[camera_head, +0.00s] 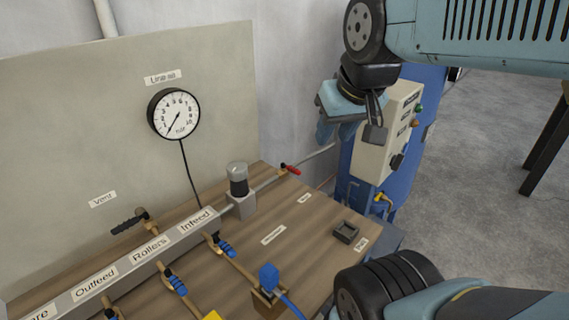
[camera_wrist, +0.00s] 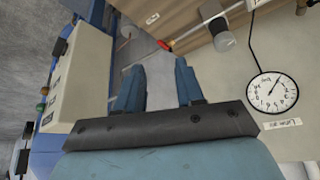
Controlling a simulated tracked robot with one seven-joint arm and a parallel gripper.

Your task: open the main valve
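My gripper (camera_head: 333,138) hangs above and to the right of that valve, in front of the blue cabinet. In the wrist view my gripper (camera_wrist: 160,68) has its two blue fingers apart with nothing between them. It does not touch the handle.
A round gauge (camera_head: 174,113) hangs on the beige panel. A filter unit (camera_head: 239,187) stands on the pipe left of the red handle. Several blue-handled valves and a black-handled vent valve (camera_head: 130,221) lie further left. A control box (camera_head: 388,130) on the blue cabinet is close right of my gripper.

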